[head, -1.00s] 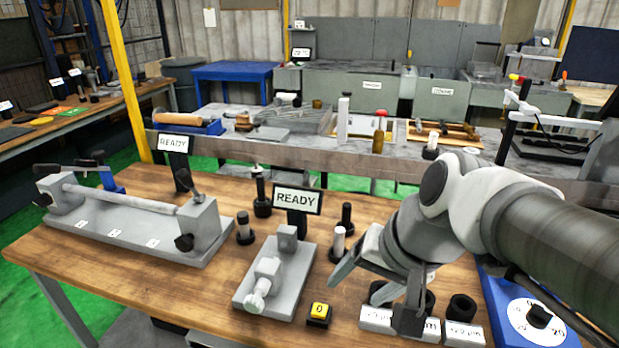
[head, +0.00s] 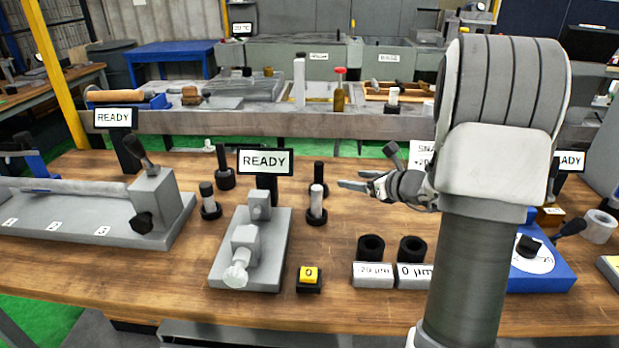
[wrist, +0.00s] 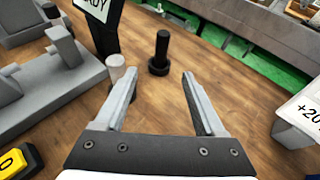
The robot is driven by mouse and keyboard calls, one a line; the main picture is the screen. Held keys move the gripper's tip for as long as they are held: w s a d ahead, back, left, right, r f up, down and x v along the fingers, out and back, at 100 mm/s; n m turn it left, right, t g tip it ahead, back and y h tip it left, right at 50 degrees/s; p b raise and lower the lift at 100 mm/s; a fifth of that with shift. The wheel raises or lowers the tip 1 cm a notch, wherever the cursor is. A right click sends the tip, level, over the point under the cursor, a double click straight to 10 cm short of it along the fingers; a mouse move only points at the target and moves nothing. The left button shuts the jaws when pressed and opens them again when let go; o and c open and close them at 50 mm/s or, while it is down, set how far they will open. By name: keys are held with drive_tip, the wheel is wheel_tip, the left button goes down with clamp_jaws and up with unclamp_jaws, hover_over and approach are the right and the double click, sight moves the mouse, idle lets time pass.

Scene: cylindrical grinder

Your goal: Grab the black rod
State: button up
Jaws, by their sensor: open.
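A black rod (head: 319,173) stands upright in a round black base on the wooden table, behind a white-topped rod (head: 317,198). In the wrist view the black rod (wrist: 162,46) is ahead of my gripper (wrist: 160,80), roughly in line with the gap between its fingers. My gripper is open and empty. In the head view my gripper (head: 350,180) is to the right of the black rod, its fingers pointing left, apart from it. In the wrist view the white-topped rod (wrist: 117,78) is just left of the left finger. A second black rod (head: 222,160) stands farther left.
A READY sign (head: 265,162) stands left of the black rod, behind a grey bench fixture (head: 223,262). Black rings (head: 371,248) sit behind labelled blocks at the front. A +20 sign (wrist: 300,108) is at the right in the wrist view. A yellow button (head: 309,275) is in front.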

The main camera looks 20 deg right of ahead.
sight(322, 176)
drive_tip(key=x, duration=0.4)
drive_tip(key=b+x, duration=0.1)
drive_tip(key=x, duration=0.3)
drive_tip(key=d+x, duration=0.1)
drive_tip(key=x, duration=0.3)
drive_tip(key=shift+w+a+f+b, duration=0.1)
drive_tip(key=shift+w+f+b, duration=0.1)
drive_tip(key=shift+b, duration=0.1)
drive_tip(key=shift+f+b+x, duration=0.2)
drive_tip(key=shift+b+x, duration=0.25)
drive_tip(key=shift+x, duration=2.25)
drive_tip(key=shift+s+a, duration=0.1)
drive_tip(key=shift+s, duration=0.05)
drive_tip(key=shift+c, duration=0.2)
clamp_jaws()
drive_tip(key=shift+r, duration=0.1)
